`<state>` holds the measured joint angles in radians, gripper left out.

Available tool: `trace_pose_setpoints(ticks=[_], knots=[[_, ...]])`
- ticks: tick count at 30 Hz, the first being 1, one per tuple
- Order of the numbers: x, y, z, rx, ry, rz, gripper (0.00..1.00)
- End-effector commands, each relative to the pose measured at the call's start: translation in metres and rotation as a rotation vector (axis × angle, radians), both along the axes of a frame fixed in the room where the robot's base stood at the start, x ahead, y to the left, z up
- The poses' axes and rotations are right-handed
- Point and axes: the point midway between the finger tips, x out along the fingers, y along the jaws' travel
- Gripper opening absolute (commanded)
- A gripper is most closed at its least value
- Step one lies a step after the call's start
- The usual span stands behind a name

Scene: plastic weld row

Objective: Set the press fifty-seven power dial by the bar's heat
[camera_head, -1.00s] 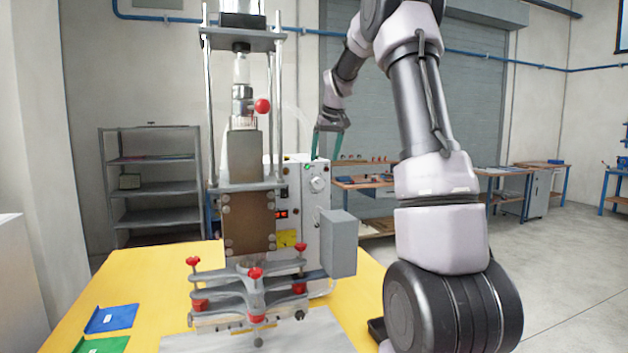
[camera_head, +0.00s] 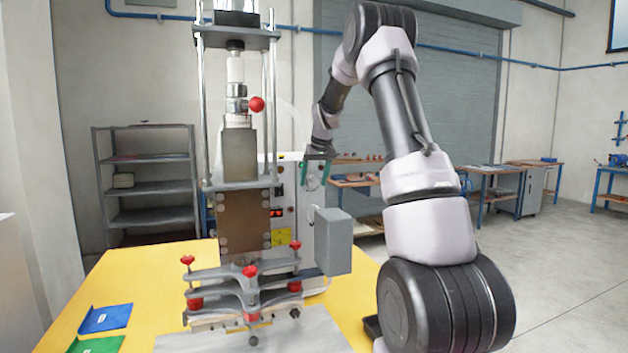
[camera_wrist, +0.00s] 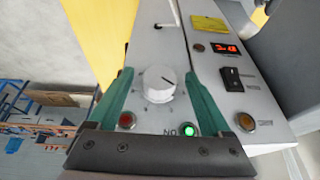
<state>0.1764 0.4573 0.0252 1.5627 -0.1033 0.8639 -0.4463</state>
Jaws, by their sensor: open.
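The press (camera_head: 240,150) stands on the yellow table, with a white control box (camera_head: 306,236) behind it at its right. In the wrist view the box face carries a white round power dial (camera_wrist: 160,84) with a dark pointer line toward the upper right of the picture. My gripper (camera_wrist: 162,90) is open, its green fingers on either side of the dial with gaps visible; I cannot tell whether they touch it. In the head view my gripper (camera_head: 315,172) is at the box's upper right, hiding the dial. A red digital display (camera_wrist: 226,48) is lit, its digits hard to read.
Near the dial are a green lit lamp (camera_wrist: 190,130), a red lamp (camera_wrist: 127,120), a black rocker switch (camera_wrist: 232,78) and an amber button (camera_wrist: 245,121). A grey box (camera_head: 334,242) juts out below. Blue (camera_head: 106,317) and green (camera_head: 95,344) folders lie on the table (camera_head: 150,268).

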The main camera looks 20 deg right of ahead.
Motion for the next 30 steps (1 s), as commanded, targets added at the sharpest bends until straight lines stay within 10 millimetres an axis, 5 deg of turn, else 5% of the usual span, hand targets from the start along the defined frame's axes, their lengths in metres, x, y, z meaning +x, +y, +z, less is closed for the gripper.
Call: trace_pose_setpoints(ticks=[1,7,20,30], knots=[[0.0,0.0,0.0001,0.0,0.0,0.0,0.79],[-0.0001,-0.0001,0.0003,0.0,0.0,0.0,0.02],[-0.0003,-0.0041,-0.0002,0.084,0.0,-0.005,0.0],[-0.0003,-0.0098,-0.0016,0.358,-0.002,-0.008,0.0]])
